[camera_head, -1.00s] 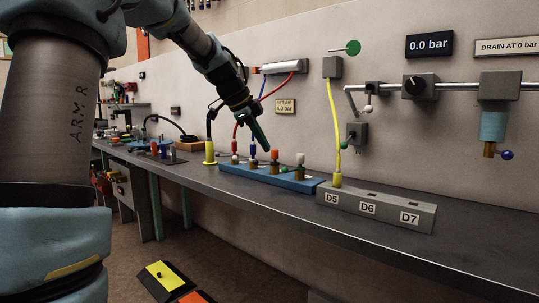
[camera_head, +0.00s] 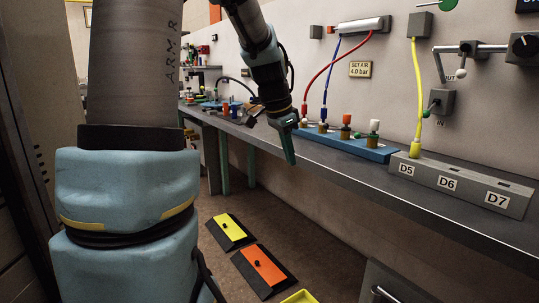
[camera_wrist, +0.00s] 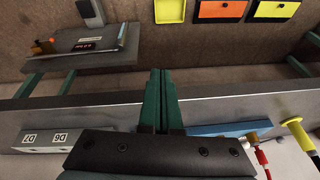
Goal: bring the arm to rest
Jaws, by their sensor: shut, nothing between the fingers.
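My gripper (camera_head: 291,160) hangs from my arm in the head view, fingers pointing down. It is in front of the bench's front edge, out over the floor. In the wrist view its two green fingers (camera_wrist: 162,90) lie together, shut with nothing between them. No hose or fitting touches the fingers in either view.
The grey bench (camera_head: 350,172) runs along the wall. On it are a blue manifold (camera_head: 345,144) with several coloured fittings and a grey D5–D7 block (camera_head: 463,185). A yellow hose (camera_head: 417,95) rises from D5.

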